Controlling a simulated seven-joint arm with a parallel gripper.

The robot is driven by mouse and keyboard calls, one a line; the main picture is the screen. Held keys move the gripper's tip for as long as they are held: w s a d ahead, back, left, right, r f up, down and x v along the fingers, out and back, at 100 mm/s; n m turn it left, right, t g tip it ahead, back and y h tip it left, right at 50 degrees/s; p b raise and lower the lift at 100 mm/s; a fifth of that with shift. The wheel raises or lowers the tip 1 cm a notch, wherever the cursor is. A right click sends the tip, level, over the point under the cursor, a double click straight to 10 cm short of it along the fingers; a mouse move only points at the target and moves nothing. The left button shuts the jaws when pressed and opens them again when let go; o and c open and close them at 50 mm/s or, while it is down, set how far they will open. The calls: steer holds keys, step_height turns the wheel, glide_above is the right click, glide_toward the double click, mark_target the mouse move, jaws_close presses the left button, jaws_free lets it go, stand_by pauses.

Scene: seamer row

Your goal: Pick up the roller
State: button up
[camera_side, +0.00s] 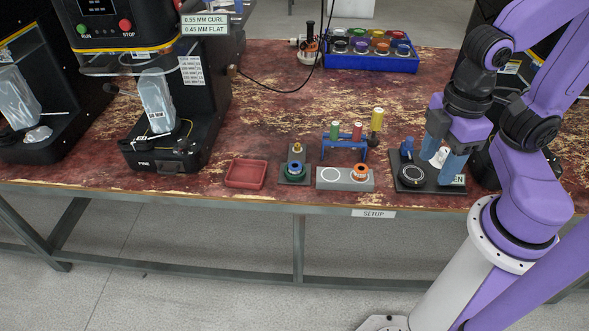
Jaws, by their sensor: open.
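Several small things look like rollers, and I cannot tell which one the task means. An orange-rimmed roller (360,171) sits on the right of a light grey block (330,184). A blue-rimmed roller (295,169) sits on a small dark stand (294,180) to its left. The fingers partly hide that plate and a white label.
A blue rack (344,142) with coloured cylinders stands behind the grey block. A red tray (246,174) lies to the left. A blue crate (371,62) of coloured round parts sits at the back. Black machines (190,130) stand at left.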

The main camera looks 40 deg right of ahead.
stand_by(0.4)
steer(key=o, duration=0.4)
